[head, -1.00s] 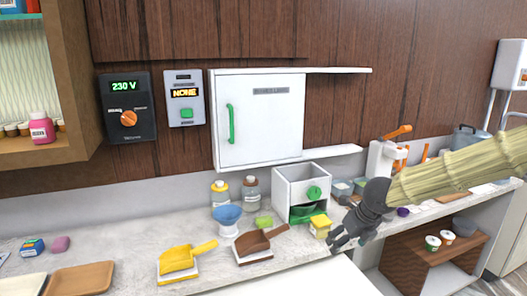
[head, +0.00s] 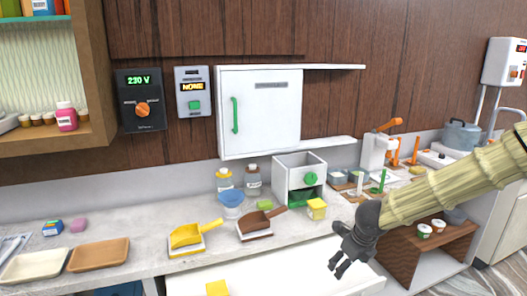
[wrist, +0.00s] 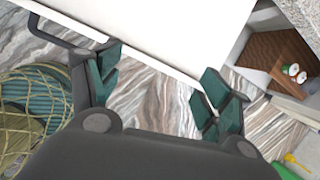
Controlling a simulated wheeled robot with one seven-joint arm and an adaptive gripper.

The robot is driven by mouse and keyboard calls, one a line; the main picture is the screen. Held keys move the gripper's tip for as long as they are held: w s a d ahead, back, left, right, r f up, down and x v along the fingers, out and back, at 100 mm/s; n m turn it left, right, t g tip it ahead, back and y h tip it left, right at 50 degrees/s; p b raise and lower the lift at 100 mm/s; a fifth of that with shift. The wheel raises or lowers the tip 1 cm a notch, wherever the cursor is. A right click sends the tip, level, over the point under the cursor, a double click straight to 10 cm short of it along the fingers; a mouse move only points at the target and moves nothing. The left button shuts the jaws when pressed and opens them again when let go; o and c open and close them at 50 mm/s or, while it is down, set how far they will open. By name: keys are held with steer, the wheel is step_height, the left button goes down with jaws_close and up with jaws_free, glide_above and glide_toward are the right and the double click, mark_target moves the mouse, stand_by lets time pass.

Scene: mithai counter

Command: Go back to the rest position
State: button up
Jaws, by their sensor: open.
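My gripper (head: 342,264) is open and empty in the head view. It hangs in front of the counter, at the right end of a white front panel (head: 310,262). In the wrist view my gripper (wrist: 158,90) shows its two dark green finger pads wide apart. Between and beyond them are the white panel (wrist: 165,22) and the marbled floor (wrist: 160,100). Nothing is between the fingers.
A wooden shelf unit (head: 410,258) stands below at right. A netted basket (wrist: 35,110) shows at the wrist view's left.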

steer(key=s+d+f+n+g+h, duration=0.1)
steer(key=s+f+n, duration=0.75)
steer(key=f, duration=0.35)
steer(key=s+f+n+g+h, duration=0.1)
steer(key=s+f+n+h, duration=0.1)
steer(key=s+f+n, duration=0.7)
steer(key=s+a+f+n+g+y, duration=0.1)
steer(key=s+f+n, duration=0.4)
steer(key=s, duration=0.6)
steer(key=s+a+f+n+y, duration=0.1)
steer(key=s+f+n, duration=0.5)
steer(key=s, duration=0.6)
steer(key=shift+s+a+f+g, duration=0.15)
steer(key=shift+a+f+g, duration=0.2)
steer(key=shift+a+g, duration=0.1)
